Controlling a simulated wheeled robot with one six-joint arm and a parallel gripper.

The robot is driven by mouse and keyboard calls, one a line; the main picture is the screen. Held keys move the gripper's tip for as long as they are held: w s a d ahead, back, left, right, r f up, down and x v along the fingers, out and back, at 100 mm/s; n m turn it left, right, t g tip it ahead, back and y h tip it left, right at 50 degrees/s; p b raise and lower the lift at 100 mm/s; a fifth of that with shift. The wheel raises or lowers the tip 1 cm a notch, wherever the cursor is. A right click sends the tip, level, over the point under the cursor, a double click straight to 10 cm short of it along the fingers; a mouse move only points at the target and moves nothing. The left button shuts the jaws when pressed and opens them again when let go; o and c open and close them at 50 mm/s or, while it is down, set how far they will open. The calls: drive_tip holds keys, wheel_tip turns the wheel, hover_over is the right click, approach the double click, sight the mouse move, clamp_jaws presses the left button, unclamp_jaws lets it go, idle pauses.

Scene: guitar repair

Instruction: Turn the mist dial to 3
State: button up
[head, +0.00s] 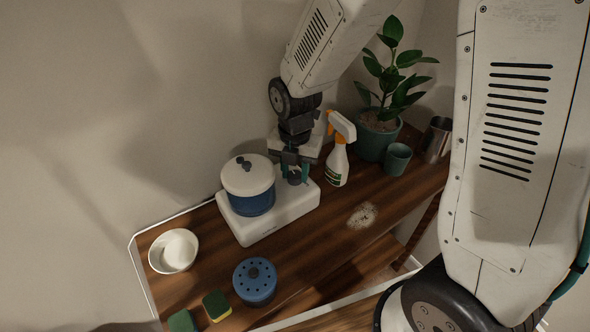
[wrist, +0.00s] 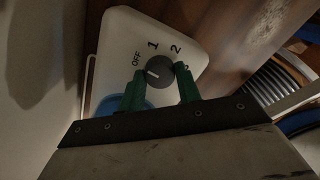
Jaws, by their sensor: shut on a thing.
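The mist dial (wrist: 160,69) is a dark grey round knob on a white base (head: 245,232), which also shows in the wrist view (wrist: 119,32). Labels OFF, 1 and 2 curve around it; a further mark to the right is mostly hidden by a finger. The dial's white pointer line points left, close to OFF. My gripper (wrist: 160,88) has its green fingers on both sides of the dial, shut on it. In the head view my gripper (head: 297,172) comes down over the base's right end. A blue pot with a white lid (head: 248,176) stands on the base.
A spray bottle (head: 338,155) stands just right of my gripper, with a potted plant (head: 378,140), a cup (head: 397,159) and a metal cup (head: 436,140) beyond. A white bowl (head: 174,251), a blue holed container (head: 255,281) and sponges (head: 216,306) are at the front. Powder (head: 362,215) lies on the wood.

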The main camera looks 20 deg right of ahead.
drive_tip(key=m, duration=2.1)
drive_tip(key=shift+m, duration=0.3)
drive_tip(key=m, duration=0.7)
idle(0.3)
drive_tip(key=o, duration=1)
drive_tip(key=shift+c, duration=0.2)
drive_tip(key=shift+r, duration=0.1)
